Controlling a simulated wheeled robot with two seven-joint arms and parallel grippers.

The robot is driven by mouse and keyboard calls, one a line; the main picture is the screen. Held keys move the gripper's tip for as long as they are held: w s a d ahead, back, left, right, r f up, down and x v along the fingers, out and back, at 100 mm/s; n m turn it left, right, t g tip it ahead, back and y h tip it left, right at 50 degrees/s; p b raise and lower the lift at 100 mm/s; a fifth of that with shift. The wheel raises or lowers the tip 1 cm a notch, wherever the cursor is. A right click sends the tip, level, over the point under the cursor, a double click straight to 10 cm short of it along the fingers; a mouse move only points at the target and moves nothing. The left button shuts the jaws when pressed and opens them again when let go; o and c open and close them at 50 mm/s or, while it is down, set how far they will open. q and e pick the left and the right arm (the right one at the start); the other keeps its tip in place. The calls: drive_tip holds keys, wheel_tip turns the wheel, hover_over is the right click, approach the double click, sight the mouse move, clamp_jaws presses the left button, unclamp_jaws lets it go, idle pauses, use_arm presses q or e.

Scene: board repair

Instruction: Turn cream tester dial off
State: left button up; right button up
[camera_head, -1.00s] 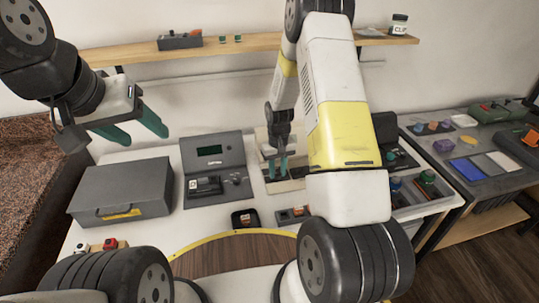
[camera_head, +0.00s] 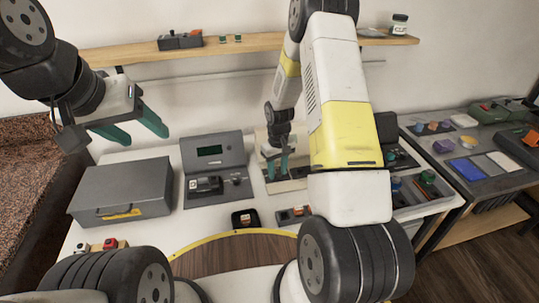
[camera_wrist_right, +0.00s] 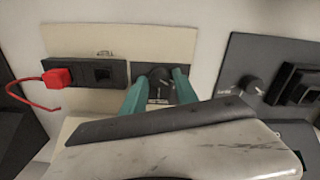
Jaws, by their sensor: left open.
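The cream tester (camera_head: 297,184) stands at the back of the table, mostly hidden by my right arm in the head view. In the right wrist view its cream panel (camera_wrist_right: 170,44) carries a dark dial (camera_wrist_right: 159,76) on a black strip. My right gripper (camera_wrist_right: 162,84) has its green fingers on either side of the dial. I cannot tell whether they touch it or which way it points. In the head view the right gripper (camera_head: 278,170) is at the tester. My left gripper (camera_head: 136,124) is open and empty, raised above the grey box.
A dark tester (camera_head: 218,150) with its own knob stands left of the cream one; the knob (camera_wrist_right: 252,86) also shows in the wrist view. A red plug (camera_wrist_right: 58,77) with a red lead sits beside the dial. A grey box (camera_head: 122,186) stands at left.

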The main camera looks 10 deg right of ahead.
drive_tip(key=shift+o, duration=0.7)
drive_tip(key=shift+r, duration=3.85)
drive_tip(key=shift+r, duration=0.2)
wheel_tip(320, 180, up, 8)
drive_tip(key=t, duration=0.1)
hover_over(278, 173)
drive_tip(key=s, duration=0.2)
drive_tip(key=s+a+r+m+t, duration=0.15)
drive_tip(key=s+r, duration=0.35)
drive_tip(key=r, duration=0.6)
drive_tip(key=s+r+t+y, duration=0.1)
drive_tip(key=s+r+t, duration=0.1)
drive_tip(key=s+r, duration=0.3)
drive_tip(key=s+a+r+m+t+y, duration=0.1)
drive_tip(key=s+r, duration=0.4)
drive_tip(key=s, duration=0.7)
drive_tip(key=shift+s+a+r+t, duration=0.2)
drive_tip(key=shift+s+r+t, duration=0.05)
drive_tip(key=shift+s+t, duration=0.15)
